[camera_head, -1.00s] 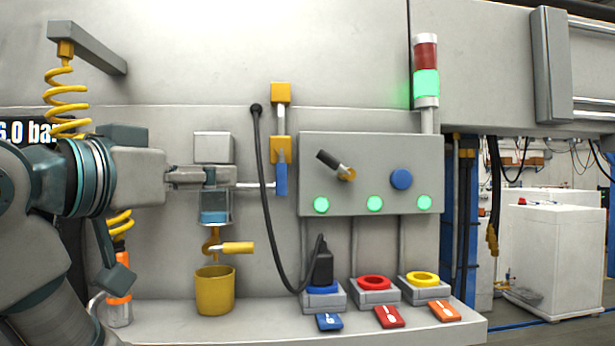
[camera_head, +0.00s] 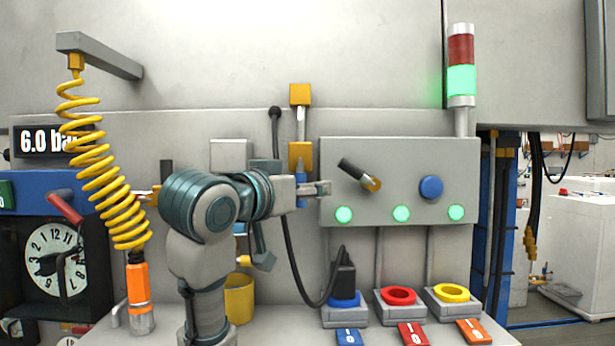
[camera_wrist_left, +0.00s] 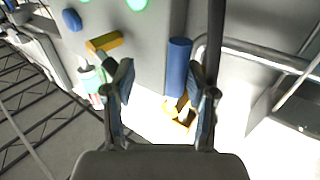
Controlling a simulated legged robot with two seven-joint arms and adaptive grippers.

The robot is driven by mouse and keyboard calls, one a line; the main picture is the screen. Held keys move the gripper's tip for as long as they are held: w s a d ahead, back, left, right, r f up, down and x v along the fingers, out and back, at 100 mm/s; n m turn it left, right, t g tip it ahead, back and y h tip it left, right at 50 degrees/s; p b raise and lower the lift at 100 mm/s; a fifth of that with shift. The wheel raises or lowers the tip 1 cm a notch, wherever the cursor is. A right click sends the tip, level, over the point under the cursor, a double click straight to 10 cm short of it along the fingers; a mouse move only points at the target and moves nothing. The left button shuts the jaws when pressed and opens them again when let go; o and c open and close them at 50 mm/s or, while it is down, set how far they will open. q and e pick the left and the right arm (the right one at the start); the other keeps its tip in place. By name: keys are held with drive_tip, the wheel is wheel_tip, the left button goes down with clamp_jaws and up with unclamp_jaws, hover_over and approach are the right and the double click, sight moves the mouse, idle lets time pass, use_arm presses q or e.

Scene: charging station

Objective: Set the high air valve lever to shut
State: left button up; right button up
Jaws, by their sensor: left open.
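A blue lever (camera_head: 301,178) hangs straight down from a yellow valve block (camera_head: 300,156) on the upright pipe, left of the grey panel. My left gripper (camera_head: 322,188) is level with the lever and partly covers its lower part. In the left wrist view, the lever shows as a blue cylinder (camera_wrist_left: 179,66) in line with the gap between the open fingers of my left gripper (camera_wrist_left: 163,80), nearer the right finger. I cannot tell whether a finger touches it. The yellow valve block (camera_wrist_left: 183,110) shows behind the fingers. My right gripper is not in view.
A black cable (camera_head: 290,255) hangs near the lever. A yellow coiled hose (camera_head: 98,165) hangs left. The display (camera_head: 38,142) reads 6.0 bar.

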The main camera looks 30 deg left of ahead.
use_arm(q)
drive_tip(key=w+a, duration=0.2)
drive_tip(key=a, duration=0.1)
drive_tip(key=shift+f, duration=0.2)
drive_tip(key=shift+s, duration=0.1)
drive_tip(key=c, duration=0.3)
drive_tip(key=shift+s+d+r, duration=0.1)
drive_tip(key=shift+s+d, duration=0.05)
drive_tip(key=shift+d, duration=0.1)
drive_tip(key=c, duration=0.4)
drive_tip(key=shift+d+r, duration=0.1)
drive_tip(key=shift+d, duration=0.2)
clamp_jaws()
drive_tip(key=shift+d, duration=0.2)
drive_tip(key=shift+w+a, duration=0.15)
drive_tip(key=shift+w, duration=0.05)
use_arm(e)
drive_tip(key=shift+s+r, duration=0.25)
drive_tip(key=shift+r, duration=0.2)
